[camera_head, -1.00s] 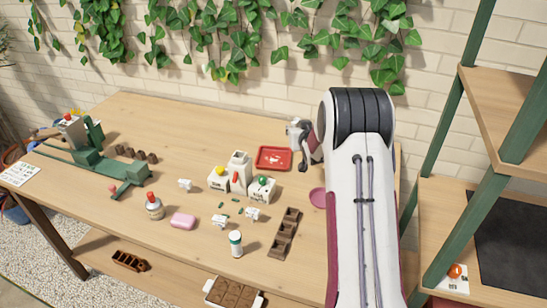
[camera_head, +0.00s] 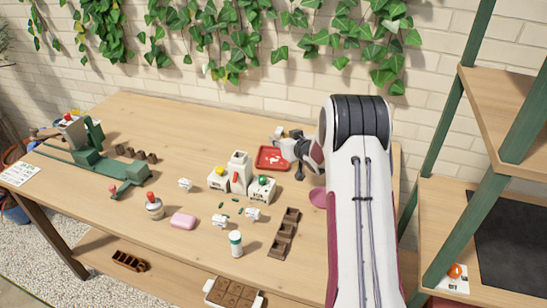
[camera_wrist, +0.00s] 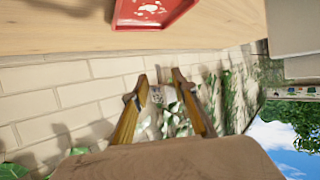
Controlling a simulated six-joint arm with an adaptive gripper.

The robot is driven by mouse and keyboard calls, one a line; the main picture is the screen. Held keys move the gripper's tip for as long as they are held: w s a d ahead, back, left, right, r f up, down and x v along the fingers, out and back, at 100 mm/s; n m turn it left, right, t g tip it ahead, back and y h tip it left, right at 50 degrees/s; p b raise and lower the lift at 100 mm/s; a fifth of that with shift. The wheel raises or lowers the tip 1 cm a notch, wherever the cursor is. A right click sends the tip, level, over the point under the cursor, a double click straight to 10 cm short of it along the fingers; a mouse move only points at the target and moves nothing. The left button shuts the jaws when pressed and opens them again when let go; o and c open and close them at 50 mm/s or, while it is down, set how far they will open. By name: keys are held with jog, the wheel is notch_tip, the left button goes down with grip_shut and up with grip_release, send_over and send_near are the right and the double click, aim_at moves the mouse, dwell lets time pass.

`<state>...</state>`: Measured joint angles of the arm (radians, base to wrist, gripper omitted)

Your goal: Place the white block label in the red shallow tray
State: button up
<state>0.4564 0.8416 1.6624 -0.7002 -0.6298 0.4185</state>
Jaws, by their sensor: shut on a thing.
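The red shallow tray (camera_head: 272,158) lies flat toward the back right of the table, with pale marks on its floor. It also shows at the top of the wrist view (camera_wrist: 152,12). My gripper (camera_head: 286,139) is by the tray's back right side, apparently above the table. In the wrist view its two fingers (camera_wrist: 160,92) are shut on a small whitish block, the white block label (camera_wrist: 163,98), which blends with the wall behind. Several similar small white blocks (camera_head: 185,184) stand on the table.
White containers with coloured knobs (camera_head: 239,172) stand left of the tray. A pink dish (camera_head: 318,197) is right of it, partly behind my arm. A brown sectioned tray (camera_head: 285,233) and a pink block (camera_head: 183,221) are nearer the front.

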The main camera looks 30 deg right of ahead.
dwell(0.3)
send_over(281, 169)
jog(key=w, duration=0.2)
jog(key=shift+s+d+f, duration=0.15)
jog(key=shift+f, duration=1.4)
jog(key=shift+s+d+f, duration=0.1)
jog(key=shift+f, duration=1.45)
jog(key=shift+f, duration=1.9)
jog(key=shift+f, duration=0.15)
jog(key=o, duration=0.6)
jog(key=shift+s+r, duration=0.35)
jog(key=shift+s, duration=0.05)
jog(key=shift+v, duration=5.6)
